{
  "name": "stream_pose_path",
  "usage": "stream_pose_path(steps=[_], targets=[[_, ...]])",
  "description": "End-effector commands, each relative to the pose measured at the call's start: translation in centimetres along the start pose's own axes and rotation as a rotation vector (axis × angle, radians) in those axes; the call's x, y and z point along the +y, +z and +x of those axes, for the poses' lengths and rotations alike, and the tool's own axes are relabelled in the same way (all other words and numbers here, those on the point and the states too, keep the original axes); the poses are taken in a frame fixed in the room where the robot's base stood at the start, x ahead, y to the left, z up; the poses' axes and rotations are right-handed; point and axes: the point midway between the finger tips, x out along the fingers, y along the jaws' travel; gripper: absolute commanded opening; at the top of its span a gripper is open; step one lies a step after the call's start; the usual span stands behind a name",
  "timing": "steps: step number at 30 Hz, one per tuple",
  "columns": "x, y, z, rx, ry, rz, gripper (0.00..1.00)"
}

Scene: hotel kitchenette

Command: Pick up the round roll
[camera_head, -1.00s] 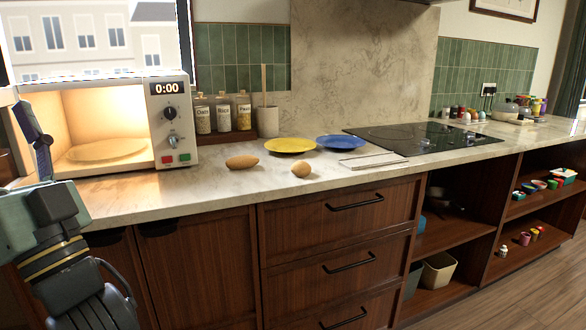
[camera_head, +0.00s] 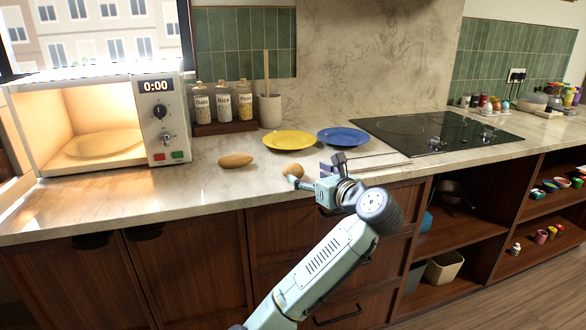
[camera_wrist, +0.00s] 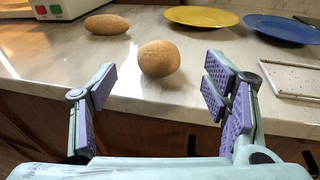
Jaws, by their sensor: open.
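The round roll (camera_wrist: 159,58) is a small brown bread ball on the marble counter near its front edge. In the wrist view it lies ahead of my open gripper (camera_wrist: 160,92), roughly centred between the two purple-padded fingers and beyond their tips, apart from them. In the head view my gripper (camera_head: 314,174) is at the counter's front edge, and the round roll (camera_head: 293,170) is partly hidden behind a finger. A longer oval roll (camera_head: 236,161) lies to the left; it also shows in the wrist view (camera_wrist: 107,25).
A yellow plate (camera_head: 290,141) and a blue plate (camera_head: 343,136) lie behind the rolls. A flat white-edged item (camera_wrist: 297,80) lies to the right. An open lit microwave (camera_head: 160,115) stands left, jars (camera_head: 223,105) at the back, and a black cooktop (camera_head: 425,130) right.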

Motion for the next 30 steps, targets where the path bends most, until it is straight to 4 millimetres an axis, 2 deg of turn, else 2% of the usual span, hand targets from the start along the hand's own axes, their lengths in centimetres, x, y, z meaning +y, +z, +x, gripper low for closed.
stream_pose_path(steps=[3, 8, 15, 18, 26, 30], targets=[[0.0, 0.0, 1.4, 0.002, 0.0, -0.002, 0.69], [0.1, -0.1, 2.5, 0.002, -0.001, -0.003, 0.69], [0.3, -0.4, 6.0, 0.0, -0.001, -0.003, 0.69], [0.3, -0.5, 6.8, -0.001, -0.002, -0.005, 0.69], [0.3, -0.6, 7.1, -0.001, -0.003, -0.006, 0.69], [0.3, -0.6, 7.1, -0.001, -0.003, -0.006, 0.6]])
